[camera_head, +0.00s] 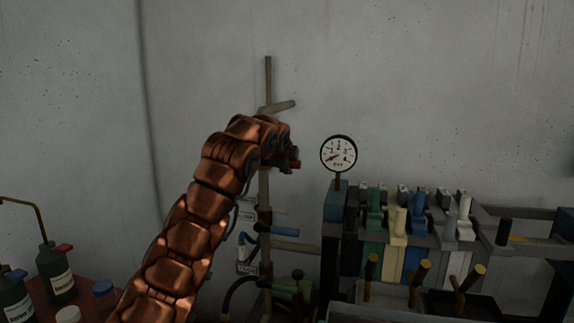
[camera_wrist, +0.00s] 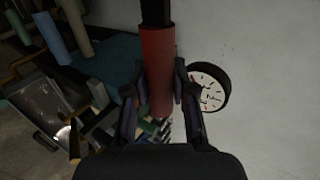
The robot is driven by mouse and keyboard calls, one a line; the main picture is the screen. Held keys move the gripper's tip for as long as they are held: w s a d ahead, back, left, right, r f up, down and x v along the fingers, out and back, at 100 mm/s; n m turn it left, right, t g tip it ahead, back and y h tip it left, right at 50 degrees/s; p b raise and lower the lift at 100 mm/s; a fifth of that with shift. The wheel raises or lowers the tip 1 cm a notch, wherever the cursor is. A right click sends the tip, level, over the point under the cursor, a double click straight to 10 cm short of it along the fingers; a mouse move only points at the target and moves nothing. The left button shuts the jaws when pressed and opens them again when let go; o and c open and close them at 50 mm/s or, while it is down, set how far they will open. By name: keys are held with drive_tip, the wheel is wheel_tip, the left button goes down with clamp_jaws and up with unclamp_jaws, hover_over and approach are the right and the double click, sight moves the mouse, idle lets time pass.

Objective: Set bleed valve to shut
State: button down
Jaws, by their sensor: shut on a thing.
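My gripper (camera_wrist: 159,88) is shut on a red cylindrical handle (camera_wrist: 157,50), one finger on each side of it. In the head view the red handle's end (camera_head: 295,164) pokes out past my gripper (camera_head: 286,158), by the upright pipe. The handle's joint with the pipe is hidden behind my arm. I see no legible label that tells which valve is the bleed valve. Other handles are on the pipe: a beige one (camera_head: 279,107) above, tilted up to the right, and a blue one (camera_head: 284,231) below, about level.
A round gauge (camera_head: 338,154) stands close right of my gripper; it also shows in the wrist view (camera_wrist: 209,88). A rack of coloured blocks (camera_head: 398,240) is at right. Dark bottles (camera_head: 57,275) stand at lower left. The wall is close behind the pipe.

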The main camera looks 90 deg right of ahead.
drive_tip(key=c, duration=0.9)
unclamp_jaws()
drive_tip(key=shift+s+f, duration=0.1)
drive_tip(key=shift+f, duration=0.05)
drive_tip(key=shift+a+r, duration=0.45)
drive_tip(key=v, duration=1)
drive_tip(key=shift+w+a+r, duration=0.1)
drive_tip(key=shift+w+a, duration=0.15)
drive_tip(key=shift+a, duration=0.1)
